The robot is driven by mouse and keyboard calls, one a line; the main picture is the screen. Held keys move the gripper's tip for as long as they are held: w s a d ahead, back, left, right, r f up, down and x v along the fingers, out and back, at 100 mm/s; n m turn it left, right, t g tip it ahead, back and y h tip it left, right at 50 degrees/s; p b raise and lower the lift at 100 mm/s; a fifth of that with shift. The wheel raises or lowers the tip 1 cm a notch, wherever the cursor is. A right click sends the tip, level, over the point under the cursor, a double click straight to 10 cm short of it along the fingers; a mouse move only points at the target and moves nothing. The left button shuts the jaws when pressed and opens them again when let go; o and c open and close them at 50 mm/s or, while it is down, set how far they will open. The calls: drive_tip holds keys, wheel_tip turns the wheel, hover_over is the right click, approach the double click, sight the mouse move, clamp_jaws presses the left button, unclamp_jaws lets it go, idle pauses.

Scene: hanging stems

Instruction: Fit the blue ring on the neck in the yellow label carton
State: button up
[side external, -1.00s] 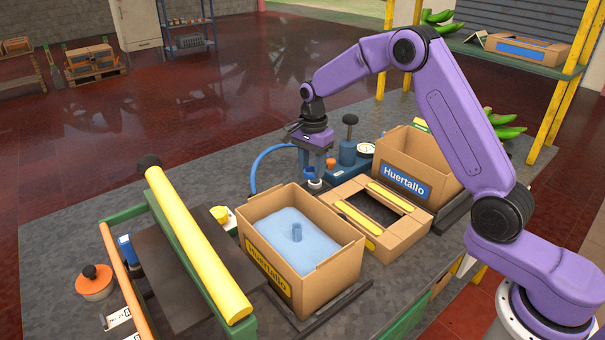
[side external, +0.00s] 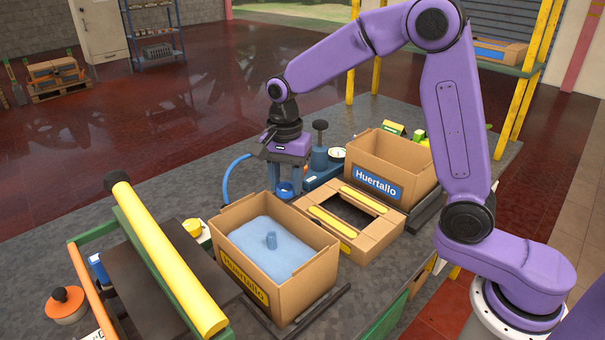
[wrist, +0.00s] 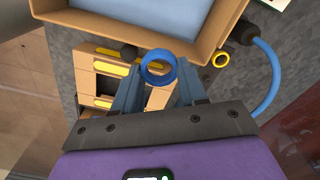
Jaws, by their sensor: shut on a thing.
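The blue ring (side external: 286,190) is held at the fingertips of my gripper (side external: 286,184), behind the far right side of the yellow label carton (side external: 300,283). In the wrist view the ring (wrist: 146,72) sits between the two fingertips of my gripper (wrist: 158,74), its hole facing the camera. The ring overlaps the carton's rim (wrist: 125,30) there; its height above the rim is hard to tell. The carton is open and filled with a pale blue liner (side external: 250,238).
A flat carton frame with yellow strips (side external: 385,232) lies to the right. The blue-label carton (side external: 402,160) stands behind it. A blue pump-like device (side external: 319,158) and a blue hose (side external: 227,180) are near my gripper. A yellow roller (side external: 165,255) stands at left.

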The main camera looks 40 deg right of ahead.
sight(271, 233)
drive_tip(key=s+a+r+n, duration=0.1)
drive_tip(key=a, duration=0.1)
drive_tip(key=s+a+r+n, duration=0.1)
drive_tip(key=s+a, duration=0.1)
drive_tip(key=a, duration=0.1)
drive_tip(key=s+a+r+n, duration=0.1)
drive_tip(key=a, duration=0.2)
drive_tip(key=shift+s+a+r, duration=0.1)
drive_tip(key=shift+s, duration=0.2)
drive_tip(key=shift+f, duration=4.55)
drive_tip(key=shift+f, duration=0.6)
drive_tip(key=o, duration=1.7)
drive_tip(key=shift+r, duration=1.65)
drive_tip(key=shift+r, duration=4.15)
